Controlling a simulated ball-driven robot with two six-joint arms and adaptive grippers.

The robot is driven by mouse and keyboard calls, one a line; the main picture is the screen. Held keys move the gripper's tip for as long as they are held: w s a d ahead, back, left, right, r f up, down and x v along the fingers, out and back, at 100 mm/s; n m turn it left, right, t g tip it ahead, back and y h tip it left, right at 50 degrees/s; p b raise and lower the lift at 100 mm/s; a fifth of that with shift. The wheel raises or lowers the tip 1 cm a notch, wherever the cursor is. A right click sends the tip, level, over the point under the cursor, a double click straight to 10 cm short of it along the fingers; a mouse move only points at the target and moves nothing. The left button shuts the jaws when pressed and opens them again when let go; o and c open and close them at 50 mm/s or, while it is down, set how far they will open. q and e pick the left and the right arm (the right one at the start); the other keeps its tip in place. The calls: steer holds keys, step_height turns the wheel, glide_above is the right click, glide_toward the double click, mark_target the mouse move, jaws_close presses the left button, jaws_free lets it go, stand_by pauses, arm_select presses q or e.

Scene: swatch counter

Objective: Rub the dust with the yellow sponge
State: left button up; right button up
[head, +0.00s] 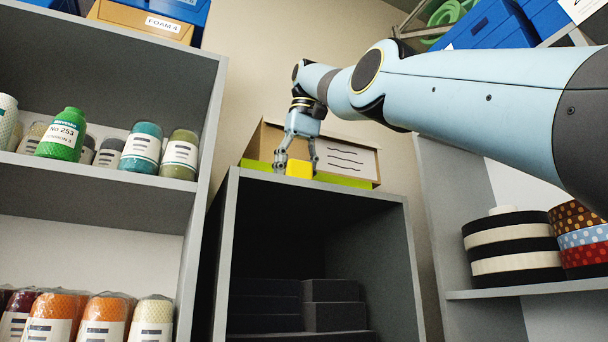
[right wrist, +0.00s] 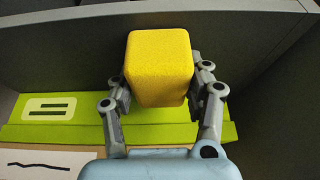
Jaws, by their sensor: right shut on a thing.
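The yellow sponge (head: 299,169) is a small block between the fingers of my right gripper (head: 296,164), at the top front edge of the dark grey cabinet (head: 320,188). In the right wrist view the sponge (right wrist: 160,68) sits between the two fingers of the gripper (right wrist: 161,90), which is shut on it. I cannot tell whether the sponge touches the cabinet top. No dust can be made out in either view; the cabinet's top surface is mostly hidden from the head. My left gripper is out of view.
A flat green item (head: 350,180) and a cardboard box (head: 345,158) with a white label stand behind the sponge. Shelves with yarn cones (head: 63,135) are at left. Striped rolls (head: 513,248) stand on the right shelf. Dark blocks (head: 333,305) lie inside the cabinet.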

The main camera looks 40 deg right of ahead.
steer(key=shift+w+a+f, duration=0.1)
steer(key=shift+a, duration=0.35)
steer(key=shift+w+a+f, duration=0.1)
steer(key=shift+a, duration=0.3)
steer(key=shift+r, duration=0.1)
step_height(320, 180, up, 6)
steer(key=p, duration=0.6)
steer(key=shift+w, duration=0.1)
